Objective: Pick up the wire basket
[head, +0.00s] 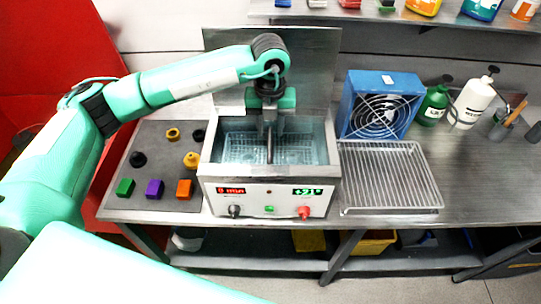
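The wire basket (240,149) is a pale wire mesh sitting down inside the open steel bath (210,152). My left gripper (269,150) points down into the bath from above, over the middle of the basket. Its fingers look close together, seen nearly edge-on, and they cover part of the basket. I cannot tell whether they are shut, or whether they touch the wire. My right gripper is not in view.
The bath's lid (320,75) stands open behind it. A wire rack (390,180) lies right of the bath, with a blue fan (350,105) behind it. Bottles (470,103) stand further right. A grey mat (120,190) with coloured blocks and knobs lies left.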

